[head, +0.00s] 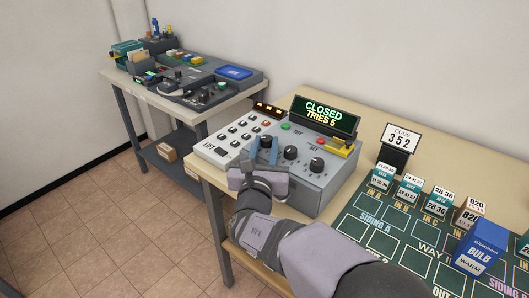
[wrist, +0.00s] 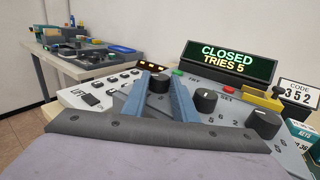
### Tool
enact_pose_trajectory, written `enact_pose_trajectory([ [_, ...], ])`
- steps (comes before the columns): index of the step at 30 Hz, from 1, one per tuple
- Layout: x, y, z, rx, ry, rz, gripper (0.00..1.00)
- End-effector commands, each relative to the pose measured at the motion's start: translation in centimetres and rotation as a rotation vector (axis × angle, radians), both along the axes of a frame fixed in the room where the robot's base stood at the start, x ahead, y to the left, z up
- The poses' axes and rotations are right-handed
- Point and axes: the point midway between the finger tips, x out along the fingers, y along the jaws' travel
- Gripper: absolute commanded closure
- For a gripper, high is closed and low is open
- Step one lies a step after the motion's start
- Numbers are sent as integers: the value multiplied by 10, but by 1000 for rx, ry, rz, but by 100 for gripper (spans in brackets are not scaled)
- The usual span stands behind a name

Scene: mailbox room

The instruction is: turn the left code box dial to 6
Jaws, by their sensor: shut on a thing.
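The grey code box (head: 322,187) stands on the near table with three black dials in a row on its sloped top. My gripper (head: 265,152) reaches over its front edge, with blue fingers shut on the left dial (wrist: 158,80), one finger on each side. The left dial's pointer and most of its numbers are hidden by the fingers. The middle dial (head: 290,152) and the right dial (head: 316,165) are free to the right of my gripper.
A keypad (head: 236,138) marked LIFT adjoins the box on the left. Green and red buttons and a yellow part (head: 340,147) sit behind the dials. A card (head: 402,138) reads CODE 352. Small boxes stand on a green mat (head: 385,215) at right.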

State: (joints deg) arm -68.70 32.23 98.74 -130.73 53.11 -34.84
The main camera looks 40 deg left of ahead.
Motion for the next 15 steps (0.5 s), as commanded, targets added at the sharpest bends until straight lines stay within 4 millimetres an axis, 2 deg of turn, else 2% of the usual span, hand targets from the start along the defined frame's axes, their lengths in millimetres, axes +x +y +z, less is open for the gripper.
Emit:
enact_pose_trajectory([
  [8, 0, 0, 3, 2, -5, 0, 97],
  [9, 0, 0, 3, 1, -4, 0, 65],
  [10, 0, 0, 3, 1, -4, 0, 58],
  [15, 0, 0, 2, 0, -2, 0, 56],
])
